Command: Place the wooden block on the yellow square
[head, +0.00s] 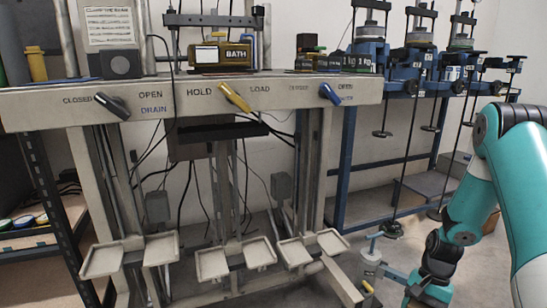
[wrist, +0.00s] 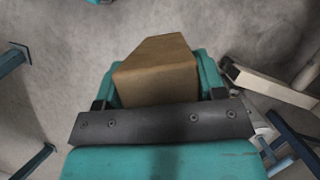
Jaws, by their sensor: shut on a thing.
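In the wrist view, my gripper (wrist: 160,88) is shut on a brown wooden block (wrist: 154,72). The block sits between the teal fingers, with its far end showing beyond the dark crossbar. Bare grey floor shows around and beyond it, so the block is held clear of any surface that I can make out. In the head view my teal arm reaches down at the right edge, and neither the gripper tips nor the block can be made out there. No yellow square shows in either view.
A beige lever frame (head: 190,96) fills the left and middle, with black, yellow (head: 235,98) and blue (head: 329,94) handles. Paired pedals (head: 213,263) stick out low at its front. A blue rack (head: 345,165) with hanging weights stands behind.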

